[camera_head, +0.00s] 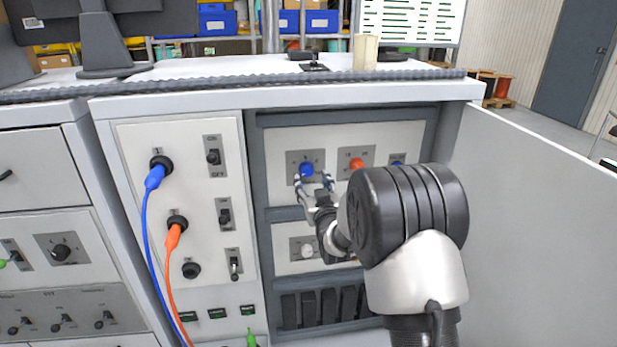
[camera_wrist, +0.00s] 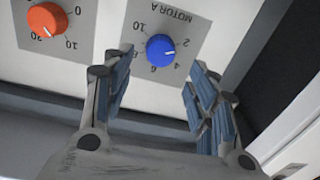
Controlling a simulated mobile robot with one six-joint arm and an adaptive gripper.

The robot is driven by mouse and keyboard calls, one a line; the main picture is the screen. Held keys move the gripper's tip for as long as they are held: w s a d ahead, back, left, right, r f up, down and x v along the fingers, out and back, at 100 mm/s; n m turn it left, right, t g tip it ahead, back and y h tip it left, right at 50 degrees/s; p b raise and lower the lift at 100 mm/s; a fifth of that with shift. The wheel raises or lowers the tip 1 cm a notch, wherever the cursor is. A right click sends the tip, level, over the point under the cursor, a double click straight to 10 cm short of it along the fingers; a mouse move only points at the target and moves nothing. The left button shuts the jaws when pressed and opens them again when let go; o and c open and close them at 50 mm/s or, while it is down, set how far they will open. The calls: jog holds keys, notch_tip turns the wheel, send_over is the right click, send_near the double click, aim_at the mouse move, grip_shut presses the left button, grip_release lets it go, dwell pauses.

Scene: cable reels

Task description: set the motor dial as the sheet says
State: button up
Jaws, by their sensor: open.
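The blue motor dial (camera_wrist: 160,47), on a plate labelled MOTOR A, sits just beyond my fingertips in the wrist view. In the head view the blue dial (camera_head: 306,169) is in the upper panel. My gripper (camera_head: 315,184) is open and empty in front of it, its fingers (camera_wrist: 156,88) apart and not around the knob. A white sheet (camera_head: 410,20) stands at the back; its rows are too small to read.
An orange dial (camera_head: 356,164) is beside the blue one, and another blue dial (camera_head: 397,163) is partly behind my arm. A pale dial (camera_head: 307,251) is below. Blue (camera_head: 147,230) and orange cables (camera_head: 168,275) hang left. An open door panel (camera_head: 530,230) stands right.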

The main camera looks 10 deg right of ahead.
aim_at(307, 171)
jog(key=shift+w+a+b, duration=0.15)
jog(key=shift+w+b, duration=0.15)
jog(key=shift+w, duration=2.45)
jog(key=shift+c, duration=0.2)
jog(key=c, duration=1)
